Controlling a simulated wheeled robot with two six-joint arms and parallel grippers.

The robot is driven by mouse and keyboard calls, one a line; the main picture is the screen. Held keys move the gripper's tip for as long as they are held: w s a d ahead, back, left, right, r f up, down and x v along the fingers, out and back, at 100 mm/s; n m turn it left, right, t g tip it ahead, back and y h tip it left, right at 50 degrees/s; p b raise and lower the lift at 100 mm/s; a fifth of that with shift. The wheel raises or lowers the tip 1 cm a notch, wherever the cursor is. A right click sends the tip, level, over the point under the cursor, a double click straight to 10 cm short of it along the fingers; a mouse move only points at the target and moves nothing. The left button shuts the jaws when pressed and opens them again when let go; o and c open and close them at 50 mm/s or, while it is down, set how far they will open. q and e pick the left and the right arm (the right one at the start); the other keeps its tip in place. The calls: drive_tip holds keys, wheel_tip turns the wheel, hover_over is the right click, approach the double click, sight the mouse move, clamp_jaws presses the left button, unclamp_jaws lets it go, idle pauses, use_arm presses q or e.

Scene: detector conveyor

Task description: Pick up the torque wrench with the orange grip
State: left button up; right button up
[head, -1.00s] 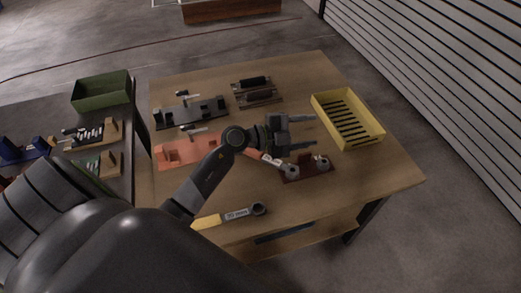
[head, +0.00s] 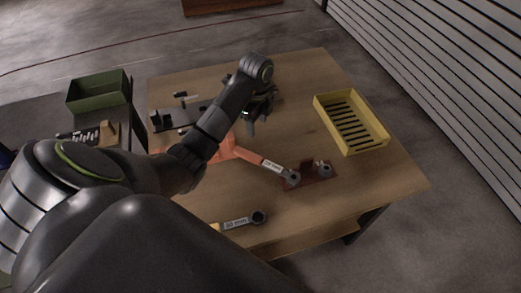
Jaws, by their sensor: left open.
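The torque wrench with the orange grip (head: 248,156) lies on the wooden table, with a pale label on its shaft and a dark ring head beside the dark red fixture. The rear of its grip, towards the orange fixture, is partly hidden by my left arm. My left gripper (head: 260,121) is open and empty, its fingers pointing down above the table, beyond the wrench in the picture. A second wrench (head: 238,222) with a label and a dark ring head lies near the front edge; my arm hides most of its yellow grip. My right gripper is out of view.
A dark red fixture (head: 318,173) stands by the ring head. A yellow slotted tray (head: 378,138) is at the right. A black fixture (head: 160,122) is partly hidden at the left. A green bin (head: 98,101) stands on the side table. The table's right front is clear.

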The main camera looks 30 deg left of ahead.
sight(256, 157)
use_arm(q)
wheel_tip(256, 157, down, 13)
drive_tip(key=b, duration=1.2)
drive_tip(key=shift+s+f+b, duration=0.1)
drive_tip(key=shift+b, duration=0.25)
drive_tip(key=shift+a+f+b, duration=0.1)
drive_tip(key=shift+f+b, duration=0.3)
wheel_tip(256, 157, down, 2)
drive_tip(key=shift+s+f+p, duration=0.1)
drive_tip(key=shift+p, duration=0.7)
drive_tip(key=shift+f, duration=0.45)
clamp_jaws()
